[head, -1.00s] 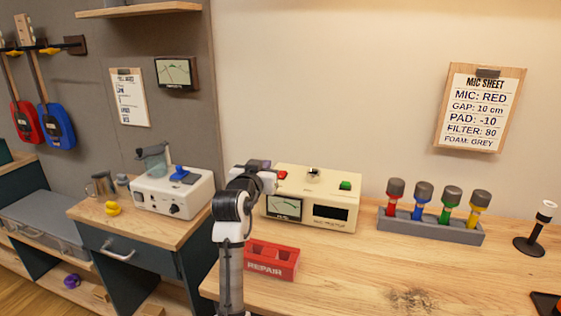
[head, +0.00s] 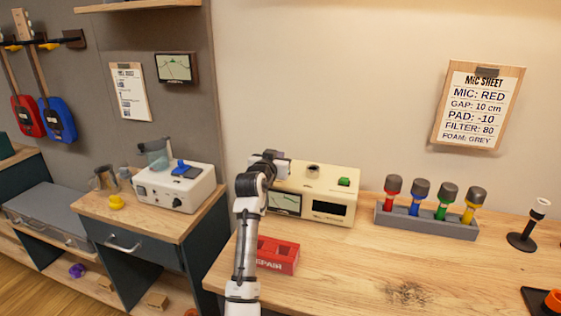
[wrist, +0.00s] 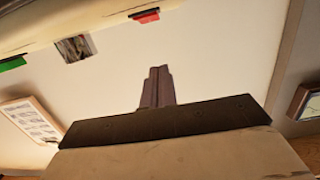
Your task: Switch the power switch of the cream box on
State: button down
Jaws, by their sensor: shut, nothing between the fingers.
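The cream box (head: 345,182) stands on the bench with a dial meter (head: 286,202) and a dark display window (head: 329,209) on its front. On its top are a green button (head: 344,182) and a dark knob or toggle (head: 313,169). A red part shows on the box in the wrist view (wrist: 146,15), but my arm hides it in the head view. I cannot tell which is the power switch or its position. My gripper (wrist: 158,72) is shut and empty, apart from the red part in the wrist view. My arm covers the box's left end.
A red repair tray (head: 280,256) sits in front of the box. A grey rack (head: 425,222) with several coloured microphones stands to its right. A white box (head: 176,188) is on the left cabinet.

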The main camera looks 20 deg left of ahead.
jog(key=shift+w+f+p, duration=0.8)
jog(key=shift+w+f, duration=0.25)
jog(key=shift+f, duration=0.2)
jog(key=shift+w+f, duration=0.1)
jog(key=shift+f, duration=0.8)
jog(key=shift+a+f, duration=0.1)
